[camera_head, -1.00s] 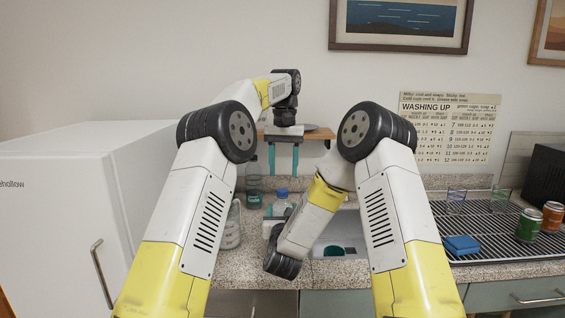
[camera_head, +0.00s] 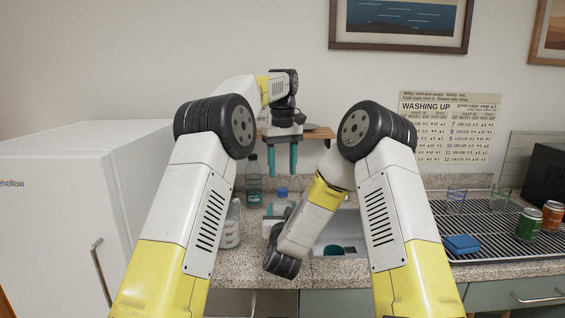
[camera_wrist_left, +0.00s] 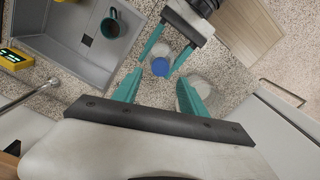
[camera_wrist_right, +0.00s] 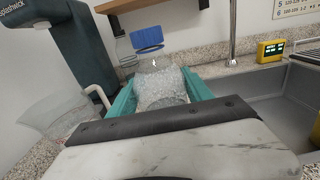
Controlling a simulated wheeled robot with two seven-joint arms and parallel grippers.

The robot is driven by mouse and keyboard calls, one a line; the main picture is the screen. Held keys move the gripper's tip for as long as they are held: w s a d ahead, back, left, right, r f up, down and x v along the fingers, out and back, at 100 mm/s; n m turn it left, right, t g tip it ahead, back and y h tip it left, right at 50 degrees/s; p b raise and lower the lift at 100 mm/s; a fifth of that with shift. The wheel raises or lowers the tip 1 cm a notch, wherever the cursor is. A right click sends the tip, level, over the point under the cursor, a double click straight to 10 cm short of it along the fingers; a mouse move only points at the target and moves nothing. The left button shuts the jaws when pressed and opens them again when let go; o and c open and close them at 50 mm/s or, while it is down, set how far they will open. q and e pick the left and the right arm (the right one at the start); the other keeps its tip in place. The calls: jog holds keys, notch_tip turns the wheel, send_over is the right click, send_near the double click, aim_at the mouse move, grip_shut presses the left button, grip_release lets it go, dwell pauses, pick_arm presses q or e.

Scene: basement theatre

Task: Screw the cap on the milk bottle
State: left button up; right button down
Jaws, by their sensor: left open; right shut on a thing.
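The milk bottle (camera_wrist_right: 162,88) is translucent and stands upright between the teal fingers of my right gripper (camera_head: 280,207), which is shut on it. The blue cap (camera_wrist_right: 147,37) sits at the top of its clear neck; whether it is fully seated I cannot tell. The cap also shows in the head view (camera_head: 282,192) and the left wrist view (camera_wrist_left: 160,67). My left gripper (camera_head: 283,174) is open and empty, pointing down, above the cap and apart from it. In the left wrist view the cap lies beyond the gap between its fingers.
The sink (camera_wrist_left: 62,58) with a dark mug (camera_wrist_left: 112,24) lies beside the bottle. A wooden shelf (camera_head: 315,133) is close behind my left gripper.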

aim_at(282, 189)
pick_arm(q)
jog(key=shift+f, duration=3.05)
grip_shut()
jog(key=m, duration=0.8)
jog(key=shift+o, duration=0.2)
grip_release()
